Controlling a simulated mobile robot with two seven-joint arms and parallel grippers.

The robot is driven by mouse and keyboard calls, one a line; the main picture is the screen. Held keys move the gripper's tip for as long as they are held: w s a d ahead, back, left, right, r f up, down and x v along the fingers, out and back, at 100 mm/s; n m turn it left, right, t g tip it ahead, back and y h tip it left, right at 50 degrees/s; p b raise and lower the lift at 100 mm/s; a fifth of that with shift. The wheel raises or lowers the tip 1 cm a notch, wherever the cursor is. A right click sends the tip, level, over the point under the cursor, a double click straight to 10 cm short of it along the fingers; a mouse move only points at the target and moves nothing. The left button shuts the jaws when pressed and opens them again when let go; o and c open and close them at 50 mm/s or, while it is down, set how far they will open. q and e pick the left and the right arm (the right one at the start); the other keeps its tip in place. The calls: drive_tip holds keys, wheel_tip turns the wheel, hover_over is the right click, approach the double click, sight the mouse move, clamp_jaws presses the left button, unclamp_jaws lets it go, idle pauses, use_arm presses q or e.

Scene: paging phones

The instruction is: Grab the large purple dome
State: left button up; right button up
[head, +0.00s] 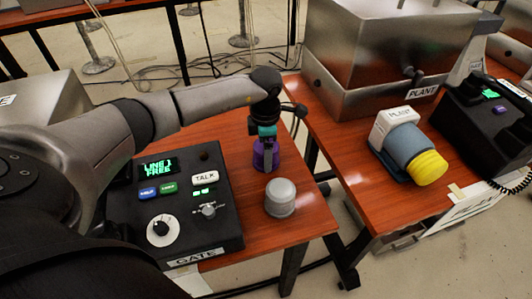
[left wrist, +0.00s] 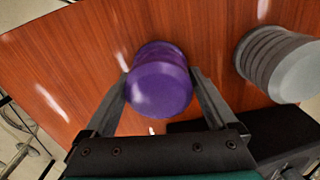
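The purple dome (head: 262,163) stands on the left wooden table, behind a grey dome. My left gripper (head: 268,152) is above it, pointing down, with its fingers reaching down to it. In the left wrist view, the purple dome (left wrist: 160,82) sits between the two fingers (left wrist: 159,78), one on each side. The fingers look spread, with at most narrow gaps to the dome; contact is not clear. The dome appears to rest on the table. My right gripper is not in view.
The grey dome (head: 281,198) stands close by, near the table's front edge; it also shows in the left wrist view (left wrist: 280,62). A black control box labelled GATE (head: 217,231) lies left of the domes. A second table with a PLANT box (head: 345,88) and a yellow-ended horn (head: 428,168) stands right.

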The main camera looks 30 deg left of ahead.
use_arm(q)
drive_tip(key=c, duration=1)
drive_tip(key=shift+r, duration=0.1)
drive_tip(key=shift+c, duration=0.2)
